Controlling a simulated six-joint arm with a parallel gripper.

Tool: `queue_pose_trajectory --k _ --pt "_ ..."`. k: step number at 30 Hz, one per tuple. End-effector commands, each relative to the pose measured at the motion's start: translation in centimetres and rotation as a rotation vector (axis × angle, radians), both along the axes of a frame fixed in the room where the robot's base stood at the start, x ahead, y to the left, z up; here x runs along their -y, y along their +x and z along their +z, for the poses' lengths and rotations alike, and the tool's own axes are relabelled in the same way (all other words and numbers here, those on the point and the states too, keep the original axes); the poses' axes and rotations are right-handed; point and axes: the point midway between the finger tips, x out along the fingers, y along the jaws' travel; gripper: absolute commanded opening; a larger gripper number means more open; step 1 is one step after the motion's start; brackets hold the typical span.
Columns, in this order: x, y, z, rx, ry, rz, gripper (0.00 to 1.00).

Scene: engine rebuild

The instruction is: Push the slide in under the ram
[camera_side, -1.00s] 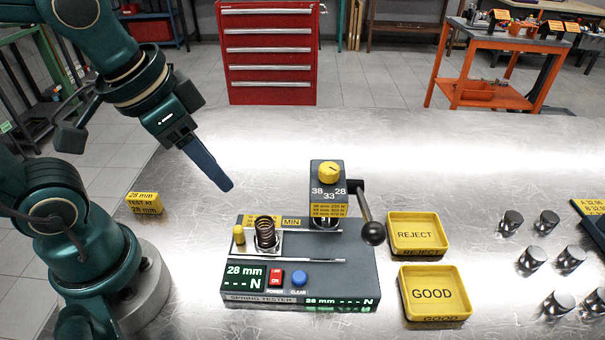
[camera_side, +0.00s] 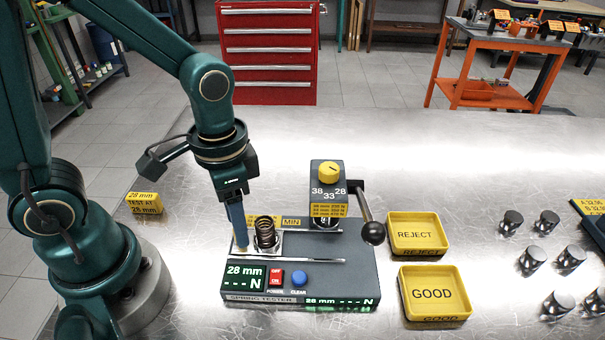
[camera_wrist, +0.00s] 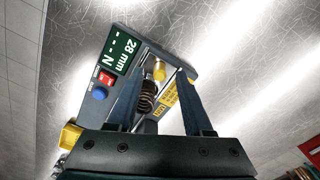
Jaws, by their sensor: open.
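The slide (camera_side: 262,252) is a pale plate at the left of the spring tester (camera_side: 330,272), with a dark coil spring (camera_side: 266,233) upright on it. The ram (camera_side: 326,224) is under the dial head, to the right of the slide and apart from it. My gripper (camera_side: 241,248) points down at the slide's left end, beside the spring. In the side view it mostly hides the slide's yellow knob. In the wrist view the knob (camera_wrist: 159,70) shows between the tips of my open fingers (camera_wrist: 163,74), and the spring (camera_wrist: 148,97) is also there. Contact cannot be told.
The dial head (camera_side: 328,185) and black-knobbed lever (camera_side: 372,230) stand at the tester's right. The display (camera_side: 244,277) reads 28 mm and dashes. REJECT (camera_side: 418,233) and GOOD (camera_side: 434,293) trays lie further right. A yellow block (camera_side: 144,203) sits left. A rail crosses the tester's front.

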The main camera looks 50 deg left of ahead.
Motion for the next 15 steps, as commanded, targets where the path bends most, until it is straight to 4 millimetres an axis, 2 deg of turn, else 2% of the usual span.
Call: queue_pose_trajectory --k 3,11,12,14,15 --pt "-0.02 -0.08 -0.63 -0.002 0.001 0.000 0.51" --pt "-0.01 -0.04 -0.74 0.001 0.000 0.001 0.51" --pt "-0.01 -0.04 -0.74 0.001 0.000 0.001 0.43" --pt "-0.01 -0.04 -0.73 0.001 0.000 0.001 0.20" --pt "-0.01 -0.04 -0.73 0.001 0.000 0.001 0.05"
